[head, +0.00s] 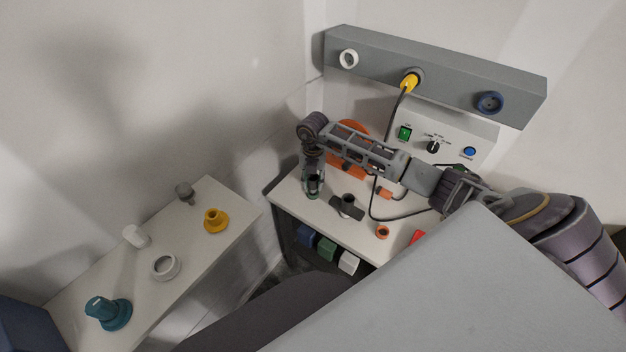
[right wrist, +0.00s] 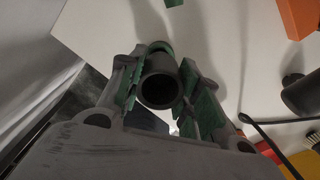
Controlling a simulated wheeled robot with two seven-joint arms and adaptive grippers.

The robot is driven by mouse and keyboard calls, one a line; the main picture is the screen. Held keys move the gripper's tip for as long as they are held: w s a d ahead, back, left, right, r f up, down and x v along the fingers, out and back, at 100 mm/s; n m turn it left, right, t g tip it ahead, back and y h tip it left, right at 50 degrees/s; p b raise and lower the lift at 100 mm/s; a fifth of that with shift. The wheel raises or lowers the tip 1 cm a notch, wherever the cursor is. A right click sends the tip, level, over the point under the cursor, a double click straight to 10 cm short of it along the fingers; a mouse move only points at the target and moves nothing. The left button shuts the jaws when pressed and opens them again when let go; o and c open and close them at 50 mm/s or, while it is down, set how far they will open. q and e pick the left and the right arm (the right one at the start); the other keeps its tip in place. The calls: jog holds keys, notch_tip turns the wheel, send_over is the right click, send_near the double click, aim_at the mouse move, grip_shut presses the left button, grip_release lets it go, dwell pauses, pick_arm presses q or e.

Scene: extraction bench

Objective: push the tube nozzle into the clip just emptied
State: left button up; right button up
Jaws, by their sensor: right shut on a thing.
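My right gripper (head: 313,182) points down over the back left part of the bench. In the right wrist view, the right gripper (right wrist: 160,92) has its green pads shut on a dark grey hollow tube (right wrist: 158,78), which appears to be the tube nozzle. Its round open end faces the camera, and a green ring shows just beyond it. I cannot tell which clip was emptied. My left gripper is not in view.
Orange pieces (head: 384,192) lie near the cable. The side table (head: 190,245) holds teal (head: 108,312) and yellow (head: 215,221) fittings.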

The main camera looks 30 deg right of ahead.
jog(key=shift+f, duration=0.1)
jog(key=o, duration=1.2)
jog(key=shift+r, duration=0.2)
notch_tip(320, 180, up, 12)
jog(key=shift+f, duration=0.2)
jog(key=shift+r, duration=0.1)
dwell(0.5)
